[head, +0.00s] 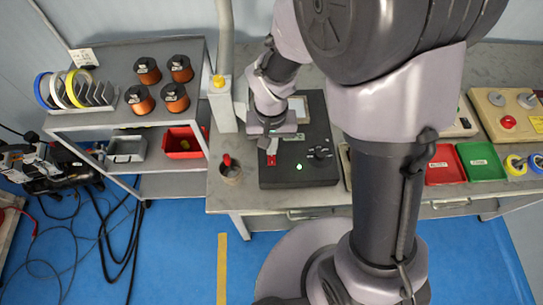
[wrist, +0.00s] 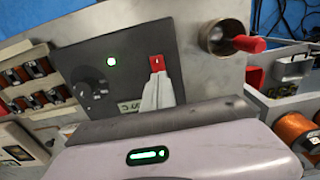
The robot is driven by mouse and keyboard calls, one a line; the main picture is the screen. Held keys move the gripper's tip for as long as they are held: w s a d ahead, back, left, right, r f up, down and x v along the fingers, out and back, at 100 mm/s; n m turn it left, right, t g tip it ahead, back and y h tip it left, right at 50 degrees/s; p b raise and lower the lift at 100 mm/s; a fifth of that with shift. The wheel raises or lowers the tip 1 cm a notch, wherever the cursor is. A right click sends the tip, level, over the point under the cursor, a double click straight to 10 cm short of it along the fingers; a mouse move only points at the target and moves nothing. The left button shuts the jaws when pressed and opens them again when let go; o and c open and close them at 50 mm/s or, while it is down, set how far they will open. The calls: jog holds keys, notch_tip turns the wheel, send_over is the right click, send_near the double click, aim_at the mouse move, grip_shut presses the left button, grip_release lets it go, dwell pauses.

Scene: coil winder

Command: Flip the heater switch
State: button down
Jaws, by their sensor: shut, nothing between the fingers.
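The heater unit is a dark box (head: 325,172) on the bench, and its black panel (wrist: 130,45) fills the middle of the wrist view. A red switch (wrist: 157,62) sits on the panel; it also shows in the head view (head: 271,158). A green light (wrist: 111,61) beside it is lit. My gripper (wrist: 156,78) is shut and empty, its pale fingertips right at the red switch. I cannot tell whether they touch it. The fingers hide part of the panel around the switch.
A metal cup with a red-handled tool (head: 230,170) stands just left of the box. A black knob (head: 320,153) is on the panel's right. A grey post (head: 223,105) rises behind the cup. Copper spools (head: 148,70) stand on the left shelf; red and green trays (head: 480,162) lie right.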

jog(key=shift+f+b, duration=0.8)
jog(key=shift+f, duration=0.1)
dwell(0.5)
jog(key=shift+r, duration=0.1)
notch_tip(320, 180, up, 7)
jog(key=p, duration=0.5)
jog(key=shift+p, duration=0.35)
